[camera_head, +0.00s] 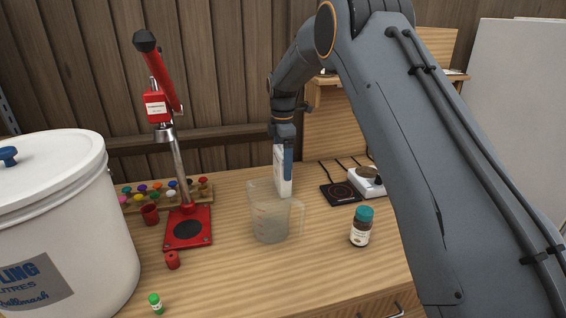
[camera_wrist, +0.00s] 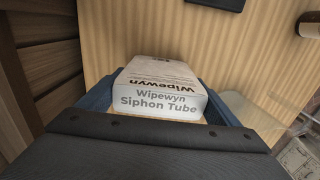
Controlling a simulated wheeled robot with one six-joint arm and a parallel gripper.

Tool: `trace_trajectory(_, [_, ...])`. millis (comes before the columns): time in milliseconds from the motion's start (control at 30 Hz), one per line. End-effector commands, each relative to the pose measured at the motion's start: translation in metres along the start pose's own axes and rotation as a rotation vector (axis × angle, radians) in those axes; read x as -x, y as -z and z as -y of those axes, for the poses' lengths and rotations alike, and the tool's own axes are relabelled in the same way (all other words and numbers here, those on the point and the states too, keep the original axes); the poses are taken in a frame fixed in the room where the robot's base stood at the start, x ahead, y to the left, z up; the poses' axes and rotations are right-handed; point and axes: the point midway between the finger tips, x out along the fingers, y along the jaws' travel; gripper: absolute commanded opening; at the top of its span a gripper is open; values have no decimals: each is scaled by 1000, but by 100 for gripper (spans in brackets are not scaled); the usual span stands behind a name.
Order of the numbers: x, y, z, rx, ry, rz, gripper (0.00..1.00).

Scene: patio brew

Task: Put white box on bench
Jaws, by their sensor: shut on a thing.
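The white box (camera_head: 281,175), labelled "Wipewyn Siphon Tube" in the wrist view (camera_wrist: 160,92), is upright between the fingers of my gripper (camera_head: 284,165). In the wrist view my blue fingers (camera_wrist: 160,110) lie along both sides of the box, shut on it. The wooden bench (camera_head: 325,255) is beneath. I cannot tell whether the box's lower end touches the bench.
A red bench capper (camera_head: 188,226) stands left, near a large white bucket (camera_head: 60,220). Bare bench lies between the jug and the hotplate.

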Motion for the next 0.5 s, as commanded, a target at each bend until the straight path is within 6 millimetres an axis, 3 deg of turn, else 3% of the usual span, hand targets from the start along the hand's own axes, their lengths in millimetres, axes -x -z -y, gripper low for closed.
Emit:
trace_trajectory(33, [-2,0,0,0,0,0,61])
trace_trajectory(67, [-1,0,0,0,1,0,91])
trace_trajectory(100, [-1,0,0,0,1,0,97])
trace_trajectory(367, [0,0,0,0,0,0,100])
trace_trajectory(500, [11,0,-1,0,-2,0,100])
